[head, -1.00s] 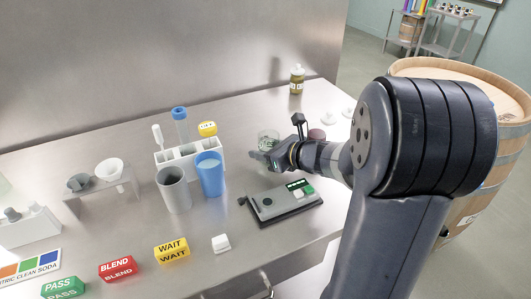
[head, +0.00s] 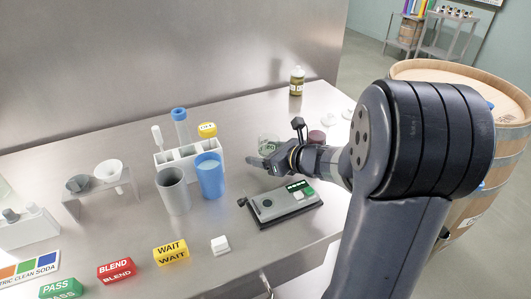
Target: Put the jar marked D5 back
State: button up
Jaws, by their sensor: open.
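A bottle of dark olive liquid (head: 297,82) with a pale label stands at the back right of the bench. I cannot read D5 on either of them. My gripper (head: 260,161) is open.
A grey device with a green display (head: 282,204) lies in front of my gripper. Grey (head: 173,192) and blue (head: 210,177) cups stand left of it, before a white rack (head: 176,163). WAIT (head: 171,252) and BLEND (head: 117,270) blocks line the front. The bench's back middle is clear.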

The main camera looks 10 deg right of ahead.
jog(key=shift+r, duration=0.2)
jog(key=shift+s+d+r, duration=0.15)
jog(key=shift+s+d, duration=0.1)
jog(key=v, duration=1.1)
jog(key=shift+s+p, duration=0.2)
jog(key=shift+p, duration=0.2)
